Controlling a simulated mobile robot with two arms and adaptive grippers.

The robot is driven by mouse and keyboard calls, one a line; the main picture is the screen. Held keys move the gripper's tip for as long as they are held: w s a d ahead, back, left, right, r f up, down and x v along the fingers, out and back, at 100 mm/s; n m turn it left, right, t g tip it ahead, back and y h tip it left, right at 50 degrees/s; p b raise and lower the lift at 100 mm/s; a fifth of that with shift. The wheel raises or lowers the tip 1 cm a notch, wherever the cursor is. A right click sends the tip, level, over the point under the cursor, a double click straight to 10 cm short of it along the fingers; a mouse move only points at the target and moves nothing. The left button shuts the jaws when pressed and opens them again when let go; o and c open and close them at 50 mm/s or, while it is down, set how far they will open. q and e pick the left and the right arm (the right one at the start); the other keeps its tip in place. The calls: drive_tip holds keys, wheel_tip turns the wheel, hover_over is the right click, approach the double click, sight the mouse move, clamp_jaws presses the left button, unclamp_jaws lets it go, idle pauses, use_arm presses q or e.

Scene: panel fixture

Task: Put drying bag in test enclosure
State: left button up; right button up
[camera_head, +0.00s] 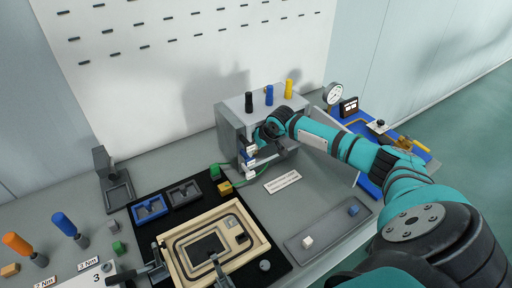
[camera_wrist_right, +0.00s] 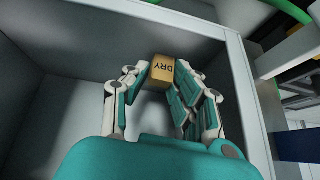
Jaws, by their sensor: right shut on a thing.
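The test enclosure (camera_head: 232,113) is a grey box with an open front, standing at the back of the bench. My right arm reaches into it, and my right gripper (camera_head: 268,131) is largely hidden by the arm and the box. In the right wrist view, the enclosure's grey inner walls (camera_wrist_right: 45,115) surround the fingers. The drying bag (camera_wrist_right: 162,68), a small tan block marked DRY, is between the fingertips of my right gripper (camera_wrist_right: 164,78), which is shut on it. I cannot tell whether the bag touches the enclosure floor. My left gripper is not in view.
Black, blue and yellow pegs (camera_head: 269,95) stand on the enclosure's top. A beige framed fixture (camera_head: 257,246) with clamps lies on a black mat in front. A grey tray (camera_head: 330,232) holds two small blocks. A gauge (camera_head: 333,93) and blue panel are at right.

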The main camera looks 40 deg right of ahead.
drive_tip(key=shift+s+f, duration=0.1)
drive_tip(key=shift+f, duration=0.1)
drive_tip(key=shift+s+d, duration=0.1)
drive_tip(key=shift+s, duration=0.05)
drive_tip(key=o, duration=0.8)
drive_tip(key=shift+f, duration=0.15)
drive_tip(key=shift+o, duration=0.2)
